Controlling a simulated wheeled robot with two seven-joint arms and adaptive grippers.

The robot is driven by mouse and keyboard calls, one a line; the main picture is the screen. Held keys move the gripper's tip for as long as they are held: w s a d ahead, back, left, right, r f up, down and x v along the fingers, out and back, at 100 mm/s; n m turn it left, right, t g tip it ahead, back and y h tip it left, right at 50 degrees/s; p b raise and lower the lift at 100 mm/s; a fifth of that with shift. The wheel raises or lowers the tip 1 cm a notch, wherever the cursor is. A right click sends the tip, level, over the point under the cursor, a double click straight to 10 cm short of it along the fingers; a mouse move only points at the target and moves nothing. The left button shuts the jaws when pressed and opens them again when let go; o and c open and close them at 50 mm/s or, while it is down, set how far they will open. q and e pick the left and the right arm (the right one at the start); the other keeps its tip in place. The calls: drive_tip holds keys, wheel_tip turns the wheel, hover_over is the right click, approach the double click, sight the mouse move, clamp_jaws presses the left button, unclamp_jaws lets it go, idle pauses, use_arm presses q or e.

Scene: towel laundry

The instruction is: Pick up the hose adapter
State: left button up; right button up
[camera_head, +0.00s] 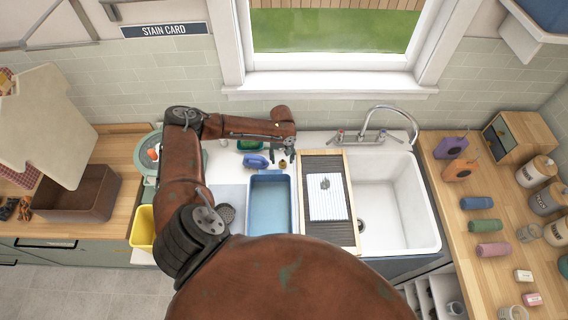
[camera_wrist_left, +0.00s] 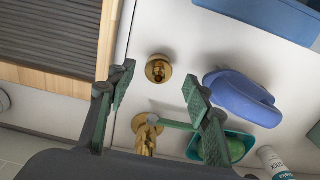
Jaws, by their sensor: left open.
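One is a short round piece (camera_wrist_left: 158,69), also seen in the head view (camera_head: 283,164), just beyond my fingertips. The other is a taller brass piece (camera_wrist_left: 147,135), seen between my fingers and partly hidden by the gripper body. My left gripper (camera_wrist_left: 158,88) is open and empty, with its fingers spread above the counter. In the head view the left gripper (camera_head: 289,151) is small and partly hides the fittings.
A blue-violet object (camera_wrist_left: 242,98) and a teal dish (camera_wrist_left: 220,148) with a green item lie close beside the fingers. The blue basin (camera_head: 270,174), wooden-framed rack (camera_head: 310,156) and white sink (camera_head: 390,205) are near. A white tube (camera_wrist_left: 275,163) stands beyond the dish.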

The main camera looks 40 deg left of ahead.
sight(283, 163)
use_arm(q)
drive_tip(key=shift+w+f, duration=0.1)
drive_tip(key=shift+f, duration=1.3)
drive_tip(key=shift+c, duration=0.2)
drive_tip(key=shift+d, duration=0.1)
drive_tip(key=c, duration=1.2)
